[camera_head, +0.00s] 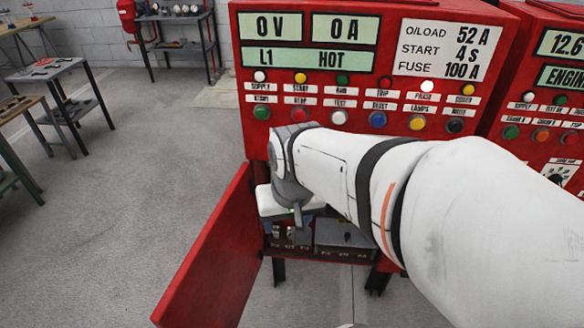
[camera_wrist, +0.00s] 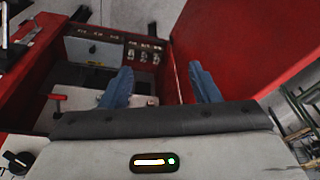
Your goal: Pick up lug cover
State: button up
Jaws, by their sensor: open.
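My gripper (camera_wrist: 160,69) is open and empty in the wrist view. Its two blue fingers are spread apart and point into the open lower compartment of the red cabinet (camera_head: 262,130). Inside, a row of several lugs (camera_wrist: 144,54) shows ahead of the fingertips. A flat grey panel with a small dark fitting (camera_wrist: 95,52), which may be the lug cover, lies left of them. I cannot tell for sure which part is the cover. In the head view my gripper (camera_head: 284,226) is at the compartment's mouth, its fingers mostly hidden. A grey piece (camera_head: 345,234) shows inside, to its right.
The red cabinet door (camera_head: 215,250) stands open on the left; in the wrist view it rises close beside the right finger (camera_wrist: 240,40). A second red cabinet (camera_head: 545,70) is on the right. Work tables (camera_head: 55,70) stand at the left, with free floor between.

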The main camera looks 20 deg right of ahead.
jog(key=shift+o, duration=0.3)
jog(key=w+d+f+m+b, duration=0.7)
jog(key=d+f+m, duration=0.3)
jog(key=f, duration=0.3)
jog(key=shift+f+h, duration=0.15)
jog(key=shift+h, duration=0.25)
jog(key=m+h+b, duration=0.1)
jog(key=m+b, duration=0.5)
jog(key=m, duration=0.6)
send_over(347, 238)
jog(key=s, duration=0.2)
notch_tip(347, 238, down, 14)
jog(key=x, duration=0.2)
jog(key=b+x, duration=0.1)
jog(key=x, duration=0.1)
jog(key=a+x, duration=0.1)
jog(key=x, duration=0.2)
jog(key=shift+w+f+b, duration=0.15)
jog(key=shift+w+b, duration=0.1)
jog(key=shift+b, duration=0.1)
jog(key=shift+c, duration=0.4)
jog(key=c, duration=1)
